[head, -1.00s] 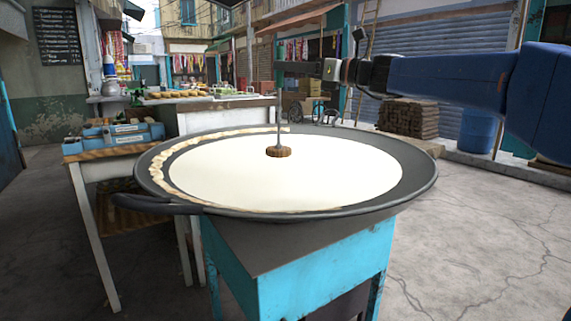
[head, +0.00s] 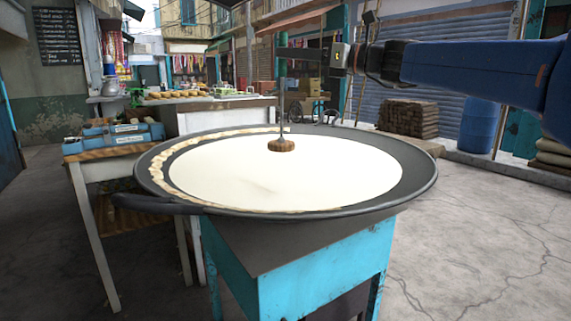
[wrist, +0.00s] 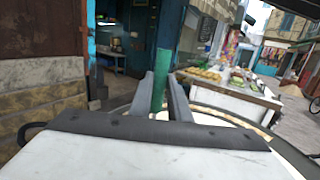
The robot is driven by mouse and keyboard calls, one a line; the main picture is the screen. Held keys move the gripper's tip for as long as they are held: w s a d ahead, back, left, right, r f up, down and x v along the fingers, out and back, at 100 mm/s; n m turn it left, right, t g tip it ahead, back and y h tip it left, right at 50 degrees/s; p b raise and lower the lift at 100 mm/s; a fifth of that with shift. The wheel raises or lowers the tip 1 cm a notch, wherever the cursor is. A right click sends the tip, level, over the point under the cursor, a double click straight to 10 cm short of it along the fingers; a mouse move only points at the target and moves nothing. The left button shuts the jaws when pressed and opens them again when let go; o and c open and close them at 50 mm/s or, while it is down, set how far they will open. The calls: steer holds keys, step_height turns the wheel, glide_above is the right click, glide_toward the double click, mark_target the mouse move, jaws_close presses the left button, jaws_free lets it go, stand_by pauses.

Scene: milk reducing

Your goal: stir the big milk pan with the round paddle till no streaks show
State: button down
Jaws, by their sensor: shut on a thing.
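The big milk pan (head: 412,178) is wide and dark and stands on a turquoise stand. It holds white milk (head: 300,175), with a faint greyish streak left of the middle. A pale yellowish crust lines the left and far rim. The round paddle (head: 282,146) has a wooden disc, upright in the milk near the far side, its underside hidden. Its thin metal rod rises to my gripper (head: 284,54). In the wrist view, my gripper (wrist: 164,88) is shut on the paddle's green handle (wrist: 160,80).
The turquoise stand (head: 320,275) is under the pan. A side table (head: 100,150) with blue boxes stands close on the left. A white counter (head: 225,118) with food is behind. A blue barrel (head: 479,125) and stacked brown blocks (head: 408,119) stand back right. Right-hand floor is clear.

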steer(key=s+d, duration=0.3)
steer(key=s, duration=1.2)
steer(key=s+d, duration=0.3)
steer(key=s, duration=1.2)
steer(key=shift+s+d, duration=0.15)
steer(key=shift+d, duration=0.1)
